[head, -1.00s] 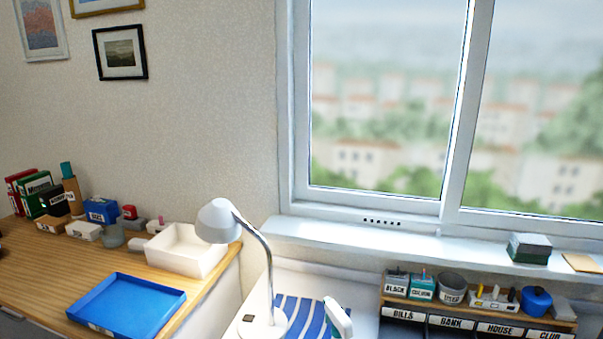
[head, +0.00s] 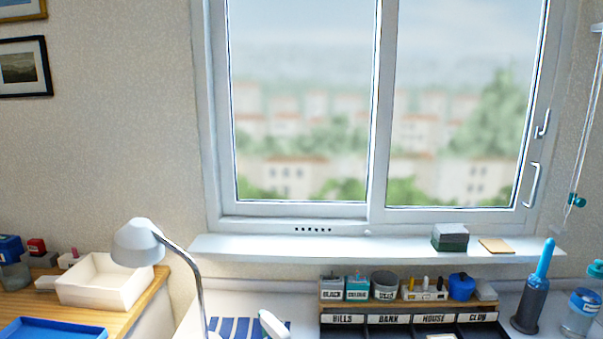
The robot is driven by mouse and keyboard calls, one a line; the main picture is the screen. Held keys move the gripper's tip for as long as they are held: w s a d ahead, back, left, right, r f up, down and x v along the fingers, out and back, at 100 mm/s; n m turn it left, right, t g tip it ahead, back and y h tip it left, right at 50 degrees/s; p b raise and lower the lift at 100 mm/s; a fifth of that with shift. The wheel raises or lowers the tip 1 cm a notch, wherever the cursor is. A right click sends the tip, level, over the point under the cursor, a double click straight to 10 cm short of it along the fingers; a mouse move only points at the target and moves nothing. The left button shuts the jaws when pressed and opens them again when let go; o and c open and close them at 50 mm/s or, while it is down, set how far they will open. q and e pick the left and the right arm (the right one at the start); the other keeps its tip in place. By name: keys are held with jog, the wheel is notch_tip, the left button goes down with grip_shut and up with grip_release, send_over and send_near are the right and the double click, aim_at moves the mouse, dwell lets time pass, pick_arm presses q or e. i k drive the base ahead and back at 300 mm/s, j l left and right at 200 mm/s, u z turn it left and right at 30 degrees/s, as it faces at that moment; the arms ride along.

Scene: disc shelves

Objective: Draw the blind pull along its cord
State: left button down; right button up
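A small teal blind pull (head: 575,200) hangs on a thin pale cord (head: 592,110) at the far right of the head view, beside the right edge of the window. The cord runs up toward a white bracket (head: 597,27) at the top right corner. Below the pull, the cord continues a short way down in a narrow loop. Neither of my grippers is in the view, and nothing is touching the pull.
The window sill (head: 330,246) holds a dark green box (head: 450,237) and a tan card (head: 497,246). Below are a labelled organizer (head: 410,319), a blue-topped grey holder (head: 533,295), a jar (head: 580,313) and a desk lamp (head: 140,243). The wall around the cord looks clear.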

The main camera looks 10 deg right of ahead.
aim_at(579, 202)
jog(key=z, duration=0.95)
jog(key=i+l+z, duration=0.3)
jog(key=l, duration=0.35)
jog(key=i+l+z, duration=0.3)
jog(key=i+l, duration=0.2)
